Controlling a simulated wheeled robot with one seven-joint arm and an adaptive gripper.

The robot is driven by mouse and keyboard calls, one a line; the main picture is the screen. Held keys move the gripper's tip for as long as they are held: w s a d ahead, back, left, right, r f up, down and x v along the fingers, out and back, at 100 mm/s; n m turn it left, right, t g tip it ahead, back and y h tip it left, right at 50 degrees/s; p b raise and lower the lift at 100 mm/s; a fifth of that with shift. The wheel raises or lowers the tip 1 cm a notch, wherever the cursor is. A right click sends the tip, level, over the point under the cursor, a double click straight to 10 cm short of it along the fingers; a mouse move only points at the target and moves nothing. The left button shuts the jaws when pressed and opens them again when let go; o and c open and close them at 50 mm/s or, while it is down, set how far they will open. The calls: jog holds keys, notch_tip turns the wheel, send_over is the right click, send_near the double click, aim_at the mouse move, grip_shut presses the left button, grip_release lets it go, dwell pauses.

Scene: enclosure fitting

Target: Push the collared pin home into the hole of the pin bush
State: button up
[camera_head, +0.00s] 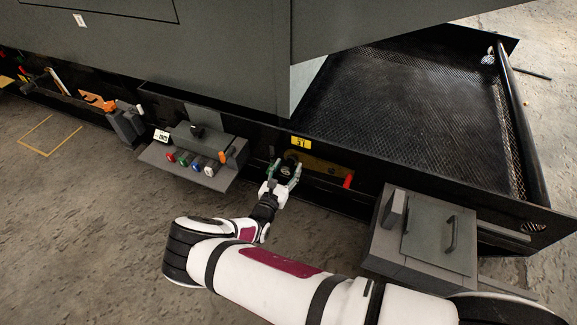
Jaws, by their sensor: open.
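My gripper (285,172) is at the dark recess in the front of the black enclosure, below a yellow label. Its two fingers are spread apart, with a dark round part showing between them. The picture is too small to tell whether this part is the collared pin or the pin bush, or whether the fingers touch it. The hole is not visible. No pin can be clearly made out elsewhere.
The yellow label (301,142) is above the recess, and a red piece (348,181) is to its right. A grey shelf (160,155) with several coloured knobs juts out at left. A grey box with a handled lid (425,240) stands at right. My arm crosses the open floor in front.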

jog(key=v, duration=1)
jog(key=shift+s, duration=0.3)
jog(key=shift+a, duration=0.1)
